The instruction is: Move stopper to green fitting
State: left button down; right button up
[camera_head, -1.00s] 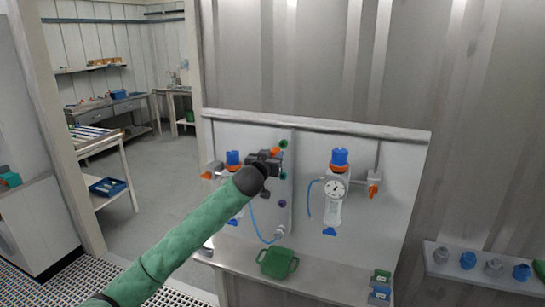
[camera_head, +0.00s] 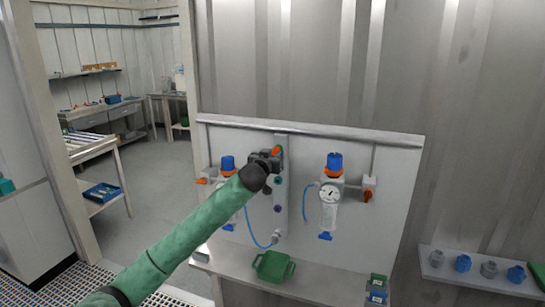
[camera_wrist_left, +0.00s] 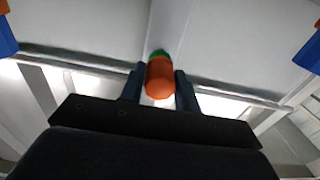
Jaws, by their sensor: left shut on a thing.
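The orange stopper (camera_head: 277,151) is at the top of the narrow upright strip (camera_head: 283,228) on the wall panel. My left gripper (camera_head: 271,157) is shut on it. In the left wrist view the stopper (camera_wrist_left: 160,80) sits between the two dark fingers, and the green fitting (camera_wrist_left: 159,53) shows just beyond its far end. The stopper appears lined up with the fitting; I cannot tell whether they touch. In the head view the stopper and gripper hide the green fitting. My right gripper is not in view.
Blue-capped vessels stand either side of the strip, the right one with a gauge (camera_head: 330,193). A purple fitting (camera_head: 278,208) is lower on the strip. A green tray (camera_head: 273,266) lies on the ledge below. A shelf at right (camera_head: 470,277) holds several caps.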

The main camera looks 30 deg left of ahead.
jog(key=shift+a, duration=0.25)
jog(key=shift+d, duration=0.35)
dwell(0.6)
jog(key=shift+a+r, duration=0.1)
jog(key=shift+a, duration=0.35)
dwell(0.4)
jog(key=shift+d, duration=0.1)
pick_arm(q)
jog(key=shift+w, duration=0.2)
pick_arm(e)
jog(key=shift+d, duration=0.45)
pick_arm(q)
jog(key=shift+w, duration=0.15)
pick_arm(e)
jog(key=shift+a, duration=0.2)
